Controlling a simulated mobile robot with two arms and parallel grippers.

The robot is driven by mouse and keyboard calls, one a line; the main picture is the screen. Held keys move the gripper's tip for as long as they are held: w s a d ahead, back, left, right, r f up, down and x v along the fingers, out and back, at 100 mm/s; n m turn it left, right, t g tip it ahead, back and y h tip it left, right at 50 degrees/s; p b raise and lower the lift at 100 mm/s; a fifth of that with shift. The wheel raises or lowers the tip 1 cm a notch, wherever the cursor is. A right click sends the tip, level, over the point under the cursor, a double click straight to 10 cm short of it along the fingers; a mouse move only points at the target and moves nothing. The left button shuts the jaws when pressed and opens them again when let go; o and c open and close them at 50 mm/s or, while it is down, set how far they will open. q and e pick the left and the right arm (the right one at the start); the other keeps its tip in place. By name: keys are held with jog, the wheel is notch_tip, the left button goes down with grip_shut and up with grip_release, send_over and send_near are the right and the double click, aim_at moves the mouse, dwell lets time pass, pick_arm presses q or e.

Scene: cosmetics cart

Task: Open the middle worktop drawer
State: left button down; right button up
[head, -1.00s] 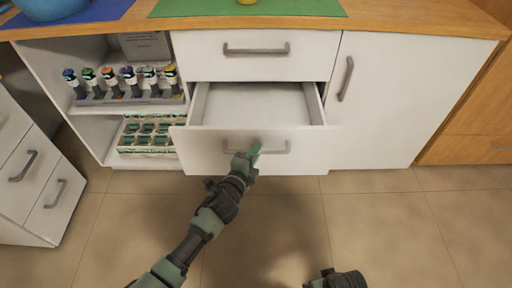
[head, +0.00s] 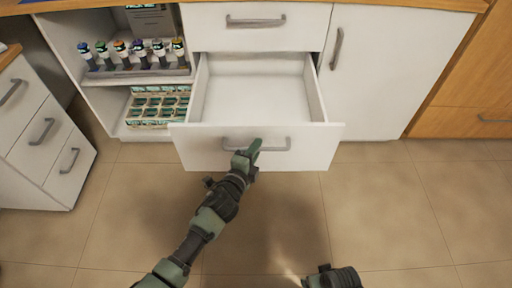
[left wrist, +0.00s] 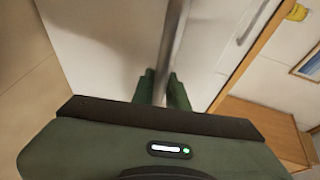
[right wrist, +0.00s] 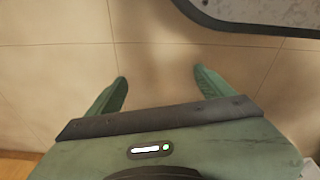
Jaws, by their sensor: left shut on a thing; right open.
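The middle worktop drawer (head: 205,150) is pulled well out below the top drawer (head: 262,36), and its empty white inside shows in the head view. Its grey bar handle (head: 275,145) runs across the front. In the left wrist view the handle bar (left wrist: 172,45) passes between the two green fingers of the left gripper (left wrist: 163,88). My right gripper (right wrist: 161,88) is open and empty above the tiled floor; in the head view only part of the right arm (head: 333,278) shows at the bottom.
Left of the drawer, open shelves hold a rack of several dropper bottles (head: 135,60) and a crate of small green-topped items (head: 158,105). A closed white door (head: 390,70) stands right. A white drawer unit (head: 40,130) stands far left. Floor tiles (head: 400,220) are clear.

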jog(key=shift+w, duration=0.1)
pick_arm(q)
jog(key=c, duration=1.4)
grip_release()
pick_arm(e)
jog(key=shift+w, duration=0.15)
jog(key=shift+r, duration=0.1)
pick_arm(q)
jog(key=shift+s+a, duration=0.2)
jog(key=shift+s, duration=0.15)
jog(key=p+v, duration=0.1)
jog(key=v, duration=0.6)
pick_arm(e)
jog(key=s+f, duration=0.1)
jog(key=f, duration=0.1)
jog(key=s+f, duration=0.2)
jog(key=shift+d, duration=0.1)
